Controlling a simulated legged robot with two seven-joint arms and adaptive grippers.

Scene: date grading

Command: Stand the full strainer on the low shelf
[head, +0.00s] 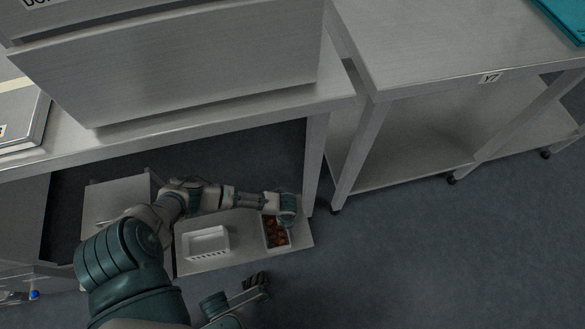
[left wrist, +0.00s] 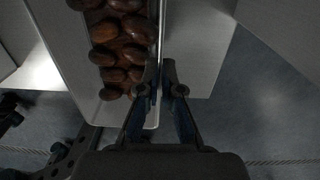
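The full strainer (head: 265,242), a white box filled with brown dates, is at the right end of the low shelf (head: 235,260) in the head view. I cannot tell whether it rests on the shelf or hangs just above it. It looks upright. In the left wrist view its white wall (left wrist: 75,62) and the dates show close up. My left gripper (head: 287,218) is over its right side; in the left wrist view the fingers (left wrist: 162,70) are close together around the side wall. My right gripper (head: 257,282) is below the shelf's front edge, dark and small, its fingers unclear.
An empty white slotted box (head: 205,243) stands on the shelf left of the strainer. A grey box (head: 115,195) with a handle is farther left. A table leg (head: 316,165) rises just behind the strainer's right. Open floor (head: 420,260) lies to the right.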

